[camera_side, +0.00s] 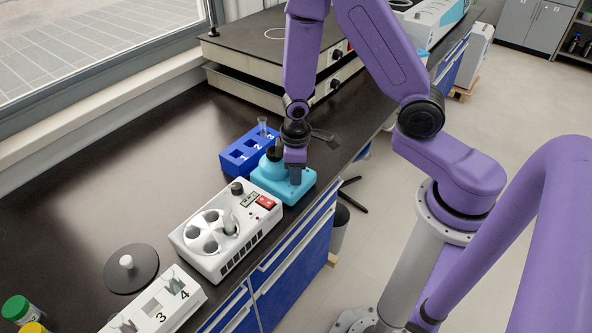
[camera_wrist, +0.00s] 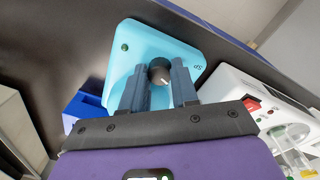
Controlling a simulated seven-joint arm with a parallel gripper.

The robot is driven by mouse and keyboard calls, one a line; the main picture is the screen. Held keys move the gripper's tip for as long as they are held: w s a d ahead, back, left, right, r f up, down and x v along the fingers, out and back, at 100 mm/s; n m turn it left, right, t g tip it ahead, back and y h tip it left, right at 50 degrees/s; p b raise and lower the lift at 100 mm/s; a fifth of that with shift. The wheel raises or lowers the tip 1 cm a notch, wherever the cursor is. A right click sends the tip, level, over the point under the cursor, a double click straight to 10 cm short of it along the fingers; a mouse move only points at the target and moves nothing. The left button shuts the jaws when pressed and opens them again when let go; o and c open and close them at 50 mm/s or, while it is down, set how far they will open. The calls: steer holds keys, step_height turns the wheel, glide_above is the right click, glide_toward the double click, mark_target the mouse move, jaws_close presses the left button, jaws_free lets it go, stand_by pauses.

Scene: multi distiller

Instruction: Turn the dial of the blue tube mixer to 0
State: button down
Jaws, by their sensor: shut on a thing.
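The light-blue tube mixer (camera_side: 268,182) stands on the dark bench near its front edge, with a dark round cup (camera_side: 273,154) on top. In the wrist view its light-blue top (camera_wrist: 145,45) carries a dark round dial (camera_wrist: 160,70) with a short white pointer mark and a small green dot at the left. My gripper (camera_side: 295,176) reaches down onto the mixer's right side. In the wrist view my gripper (camera_wrist: 159,80) has one finger on each side of the dial and is shut on it. The dial's scale is mostly hidden; I cannot read its setting.
A blue numbered rack (camera_side: 236,160) stands close behind the mixer. A white device (camera_side: 205,253) with round wells and a red switch stands just to its left in front. A black disc (camera_side: 131,270) lies farther left.

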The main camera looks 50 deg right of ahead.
steer(key=c, duration=0.9)
jaws_free()
steer(key=shift+o, duration=0.2)
steer(key=shift+r, duration=0.15)
steer(key=shift+w+r, duration=0.1)
steer(key=shift+r, duration=0.35)
step_height(320, 180, up, 16)
steer(key=shift+s+a, duration=0.3)
steer(key=shift+a, duration=0.05)
steer(key=shift+r, duration=0.1)
